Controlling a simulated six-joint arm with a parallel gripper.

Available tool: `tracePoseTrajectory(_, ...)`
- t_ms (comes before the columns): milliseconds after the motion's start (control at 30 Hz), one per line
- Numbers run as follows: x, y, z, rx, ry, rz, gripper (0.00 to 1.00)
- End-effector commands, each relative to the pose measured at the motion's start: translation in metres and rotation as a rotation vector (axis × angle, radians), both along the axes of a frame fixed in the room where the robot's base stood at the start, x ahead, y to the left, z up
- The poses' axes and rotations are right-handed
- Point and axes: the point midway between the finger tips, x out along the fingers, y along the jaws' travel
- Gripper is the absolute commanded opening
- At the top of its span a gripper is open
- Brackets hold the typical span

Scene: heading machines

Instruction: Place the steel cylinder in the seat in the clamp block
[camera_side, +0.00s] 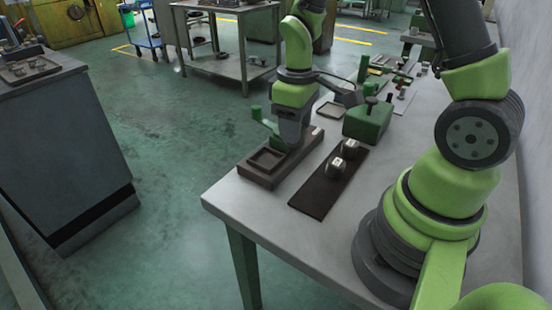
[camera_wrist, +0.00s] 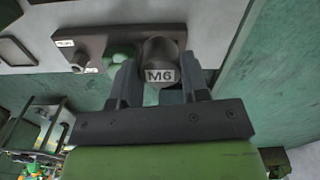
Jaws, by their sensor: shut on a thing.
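The cylinder overlaps the right end of the clamp block (camera_wrist: 92,42) there. I cannot tell whether it touches the block. A green clamp part (camera_wrist: 121,53) is just left of the cylinder. A square recess (camera_side: 266,158) shows at the block's near end.
A dark mat (camera_side: 316,194) right of the block bears two steel pieces (camera_side: 335,168). A green box-shaped fixture (camera_side: 367,121) stands behind the mat, with a shallow tray (camera_side: 332,109) beside it. The table's near left corner (camera_side: 240,200) is bare.

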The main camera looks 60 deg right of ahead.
Motion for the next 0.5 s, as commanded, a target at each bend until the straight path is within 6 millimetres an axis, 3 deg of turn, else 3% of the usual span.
tracePoseTrajectory(33, 0.015, -0.001, 0.002, -0.001, -0.004, 0.002, 0.07)
tracePoseTrajectory(200, 0.051, -0.003, 0.01, 0.001, -0.003, -0.001, 0.07)
tracePoseTrajectory(400, 0.071, -0.003, 0.015, 0.004, 0.0, -0.004, 0.07)
tracePoseTrajectory(500, 0.072, -0.003, 0.002, 0.005, 0.004, -0.004, 0.07)
